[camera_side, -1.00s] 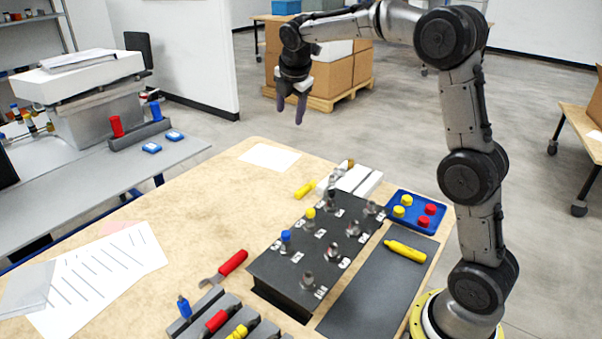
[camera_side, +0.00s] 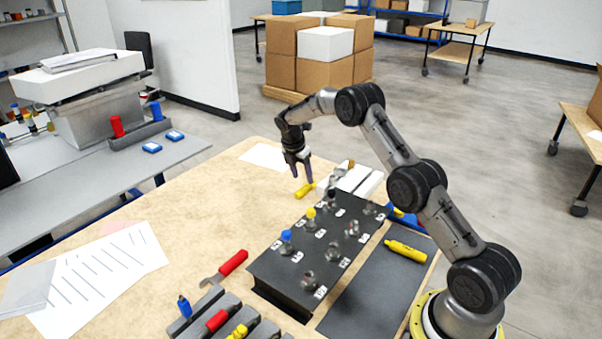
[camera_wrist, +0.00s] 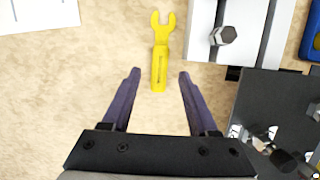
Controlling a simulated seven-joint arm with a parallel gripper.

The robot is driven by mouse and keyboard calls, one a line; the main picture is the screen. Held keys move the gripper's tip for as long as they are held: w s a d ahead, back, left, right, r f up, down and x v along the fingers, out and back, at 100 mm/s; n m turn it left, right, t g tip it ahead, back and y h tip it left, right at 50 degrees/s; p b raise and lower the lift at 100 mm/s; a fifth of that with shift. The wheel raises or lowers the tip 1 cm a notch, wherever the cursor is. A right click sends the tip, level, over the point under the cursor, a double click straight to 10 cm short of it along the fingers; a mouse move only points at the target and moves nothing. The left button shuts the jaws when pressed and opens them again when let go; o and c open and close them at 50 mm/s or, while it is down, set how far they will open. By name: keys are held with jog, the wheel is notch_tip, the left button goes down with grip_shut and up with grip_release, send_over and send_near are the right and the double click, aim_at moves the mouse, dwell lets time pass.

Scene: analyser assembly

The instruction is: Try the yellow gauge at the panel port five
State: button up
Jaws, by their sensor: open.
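A yellow fork-ended gauge (camera_wrist: 160,60) lies flat on the wooden table, its handle between and just beyond my fingertips in the wrist view. In the side view this yellow gauge (camera_side: 304,191) lies behind the dark panel, near the white block. My gripper (camera_side: 302,173) is open, pointing down above it, apparently not touching; the wrist view also shows my gripper (camera_wrist: 160,73) with nothing held. The dark panel (camera_side: 325,243) carries several metal fittings, one with a blue cap and one with a yellow cap. Its labels are too small to read, so I cannot tell which port is five.
A white grooved block (camera_side: 360,181) stands beside the panel. A yellow tool (camera_side: 405,251) lies on a dark mat (camera_side: 365,300). A red-handled wrench-like tool (camera_side: 232,264) lies left of the panel. A grey rack (camera_side: 215,305) holds several tools. The table's left middle is clear.

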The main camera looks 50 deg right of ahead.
aim_at(305, 186)
jog(key=shift+x, duration=2.75)
jog(key=shift+c, duration=0.3)
grip_shut()
jog(key=shift+r, duration=0.1)
jog(key=shift+v, duration=3)
jog(key=shift+d, duration=0.1)
